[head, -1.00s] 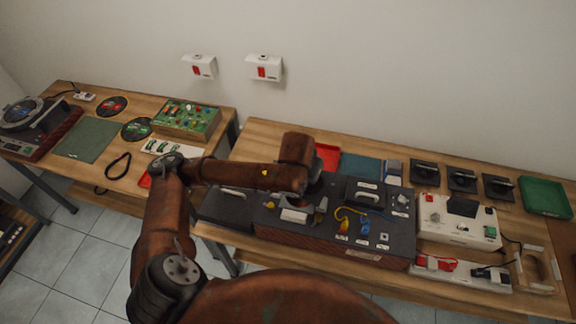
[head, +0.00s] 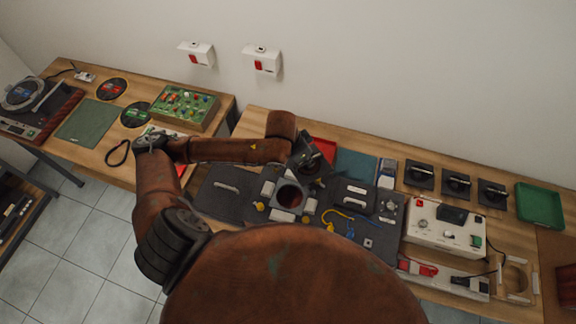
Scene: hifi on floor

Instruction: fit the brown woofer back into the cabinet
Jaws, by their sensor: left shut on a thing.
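The cabinet (head: 372,240) lies on the right bench with its dark face up. A round opening (head: 290,196) in its face has a grey surround and a dark reddish-brown inside. Pale blocks and yellow knobs stand around it. My left gripper (head: 314,164) is above and just behind the opening, its jaws partly hidden. It is shut on a dark piece close under the jaws. I cannot tell if this piece is the brown woofer, and I see no brown woofer clearly elsewhere. My right gripper is not in view.
A black lidded part with a handle (head: 355,193) and blue and yellow wires (head: 352,226) lie right of the opening. A dark panel (head: 225,200) lies left. Several black handled plates (head: 457,184), a white device (head: 444,224) and a green tray (head: 540,206) stand further right.

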